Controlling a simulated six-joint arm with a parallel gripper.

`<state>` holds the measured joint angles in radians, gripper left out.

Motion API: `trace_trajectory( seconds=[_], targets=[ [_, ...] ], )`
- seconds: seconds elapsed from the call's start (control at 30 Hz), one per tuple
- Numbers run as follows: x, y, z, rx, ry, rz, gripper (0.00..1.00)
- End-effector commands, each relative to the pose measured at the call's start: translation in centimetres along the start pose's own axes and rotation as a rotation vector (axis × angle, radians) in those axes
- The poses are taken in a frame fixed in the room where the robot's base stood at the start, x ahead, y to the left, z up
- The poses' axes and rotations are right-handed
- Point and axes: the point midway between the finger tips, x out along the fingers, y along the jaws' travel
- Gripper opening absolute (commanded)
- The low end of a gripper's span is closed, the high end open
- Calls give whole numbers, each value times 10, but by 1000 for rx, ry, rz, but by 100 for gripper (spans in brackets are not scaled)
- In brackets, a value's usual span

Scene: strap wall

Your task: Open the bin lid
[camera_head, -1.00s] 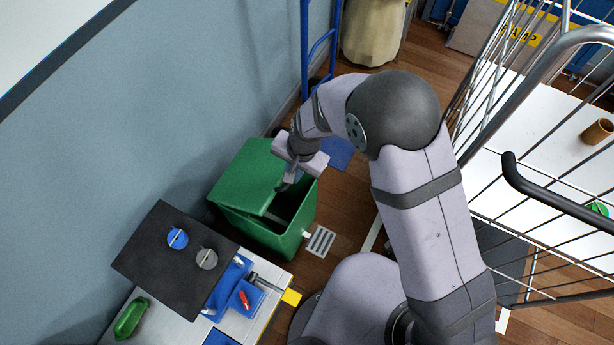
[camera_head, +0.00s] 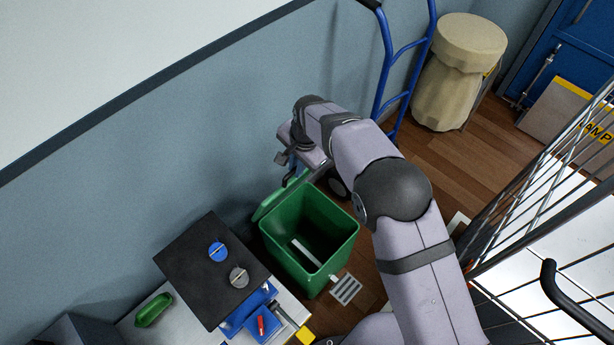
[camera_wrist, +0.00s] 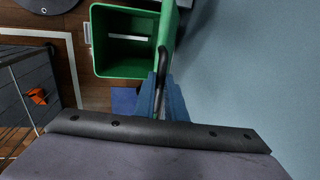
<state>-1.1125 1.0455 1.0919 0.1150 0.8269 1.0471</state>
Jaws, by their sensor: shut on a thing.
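The green bin (camera_head: 338,262) stands on the floor by the wall, its mouth open and a pale bar visible inside. It also shows in the wrist view (camera_wrist: 101,50). The green lid (camera_head: 267,203) stands raised at the bin's wall side, seen nearly edge-on; in the wrist view the lid (camera_wrist: 174,30) is right of the mouth. My gripper (camera_head: 290,178) is at the lid's upper edge, and its blue fingers (camera_wrist: 160,92) are shut on the dark lid handle (camera_wrist: 162,62). The fingers hide part of the handle.
The blue wall is close behind my gripper. A blue hand truck (camera_head: 388,65) and a beige covered drum (camera_head: 452,80) stand beyond. A bench with a black panel (camera_head: 190,265) is at lower left, and a wire cage trolley (camera_head: 560,190) at right.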

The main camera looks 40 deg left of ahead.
Motion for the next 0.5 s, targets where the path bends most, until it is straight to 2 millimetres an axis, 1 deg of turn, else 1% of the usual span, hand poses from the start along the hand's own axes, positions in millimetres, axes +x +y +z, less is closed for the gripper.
trace_trajectory(
  seconds=[0.03,0.3,0.5],
  targets=[
    [7,-1,0,3,-1,7,0],
    [6,-21,-1,4,-1,12,0],
    [6,-28,-1,4,-2,15,0]
  ],
)
